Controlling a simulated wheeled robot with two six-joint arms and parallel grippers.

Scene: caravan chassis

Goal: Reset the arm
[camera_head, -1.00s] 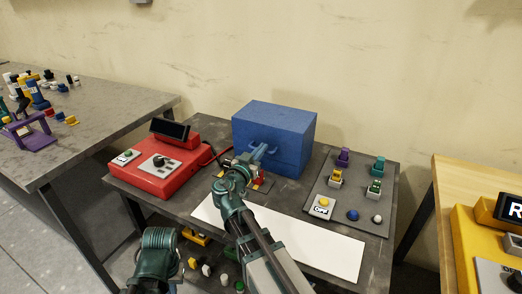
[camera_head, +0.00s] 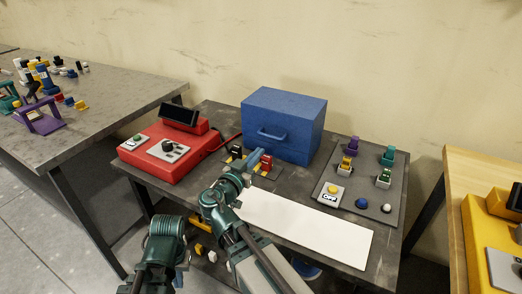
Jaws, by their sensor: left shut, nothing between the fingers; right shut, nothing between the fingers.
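My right arm reaches up from the bottom middle. Its blue-grey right gripper (camera_head: 247,162) is shut and empty, in front of the blue box (camera_head: 285,115) and apart from its handle (camera_head: 272,136). It is over the small plate with a red switch (camera_head: 266,164) and a dark switch (camera_head: 236,152), and partly hides that plate. My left arm is at the bottom left, in front of the table's front edge. Its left gripper (camera_head: 183,272) points down, mostly hidden by the arm, and is shut with nothing seen in it.
A red console (camera_head: 163,155) stands left of the blue box. A grey panel (camera_head: 335,217) with several switches and buttons lies at right. A white board (camera_head: 330,235) lies along the front. Side tables stand left (camera_head: 110,105) and right (camera_head: 470,160).

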